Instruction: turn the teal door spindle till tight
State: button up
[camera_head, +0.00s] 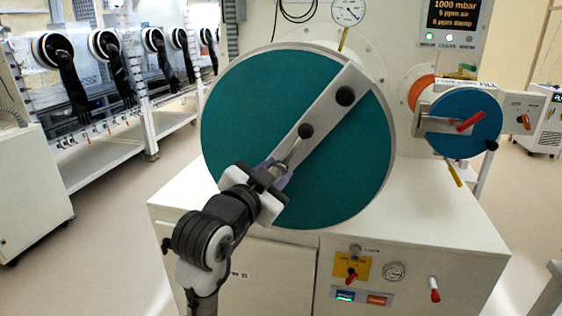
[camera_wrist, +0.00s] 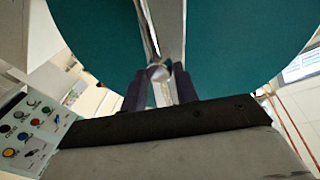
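The large teal door (camera_head: 240,110) is a round disc on the front of a white box. A pale metal bar (camera_head: 325,112) crosses it diagonally, with a black knob (camera_head: 345,96) near its upper end. The spindle (camera_head: 305,131) shows as a dark hub near the middle, with a thin metal handle running down-left from it. My gripper (camera_head: 277,172) is at the lower end of that handle. In the wrist view, my dark fingers (camera_wrist: 159,82) stand on either side of a round silver end (camera_wrist: 158,72). Whether both fingers press on it is unclear.
A smaller blue door (camera_head: 470,135) with a red handle is at the right. Gloveboxes with black gloves (camera_head: 70,85) line the left; open floor lies between.

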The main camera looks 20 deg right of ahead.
jog(key=shift+x, duration=1.5)
jog(key=shift+c, duration=0.3)
grip_shut()
